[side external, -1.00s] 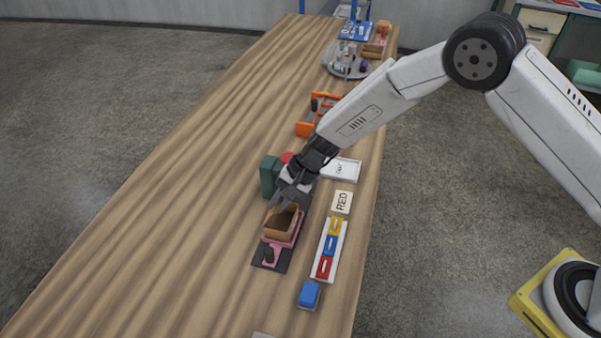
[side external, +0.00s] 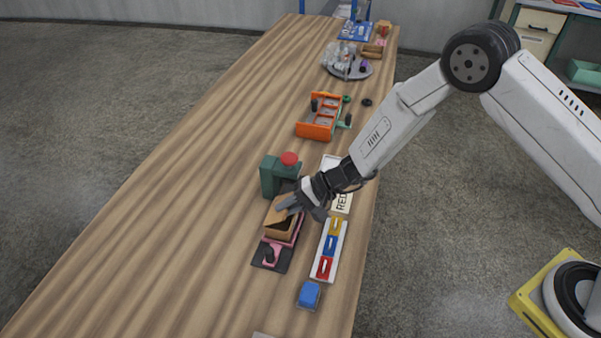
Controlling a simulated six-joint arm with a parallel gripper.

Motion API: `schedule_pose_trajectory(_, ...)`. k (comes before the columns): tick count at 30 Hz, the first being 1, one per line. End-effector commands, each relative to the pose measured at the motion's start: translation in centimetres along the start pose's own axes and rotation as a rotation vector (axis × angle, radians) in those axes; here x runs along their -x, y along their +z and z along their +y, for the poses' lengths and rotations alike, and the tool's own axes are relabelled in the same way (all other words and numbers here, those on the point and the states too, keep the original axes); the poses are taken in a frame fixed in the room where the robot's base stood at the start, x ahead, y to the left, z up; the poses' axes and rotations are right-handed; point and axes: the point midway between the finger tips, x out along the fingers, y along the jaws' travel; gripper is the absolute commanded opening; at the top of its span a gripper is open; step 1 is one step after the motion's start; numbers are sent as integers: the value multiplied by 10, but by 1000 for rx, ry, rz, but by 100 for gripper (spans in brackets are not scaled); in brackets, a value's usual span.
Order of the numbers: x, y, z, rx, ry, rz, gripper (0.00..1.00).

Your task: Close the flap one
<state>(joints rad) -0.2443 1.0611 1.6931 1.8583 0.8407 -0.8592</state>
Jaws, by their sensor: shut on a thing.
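A small brown cardboard box (side external: 283,231) stands on a pink fixture (side external: 296,242) with a dark base on the wooden table. A tan flap (side external: 277,216) shows over part of its top, and the inside looks mostly covered. My gripper (side external: 287,204) comes in from the right, low and tilted, with its fingertips at the box's upper far edge. It is shut on a flap of the box; the fingers hide the exact grip and the far right corner. I cannot tell which flap is flap one.
A green block with a red button (side external: 290,159) stands just behind the box. A white tray with coloured pieces (side external: 330,246) and a blue block (side external: 309,294) lie to the right. An orange rack (side external: 318,129) stands farther back. The table's left side is clear.

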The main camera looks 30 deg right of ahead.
Motion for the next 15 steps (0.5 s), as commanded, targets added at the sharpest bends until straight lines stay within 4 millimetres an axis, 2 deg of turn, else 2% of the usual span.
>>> schedule_pose_trajectory(15,-1,-1,12,81,-196,0,0)
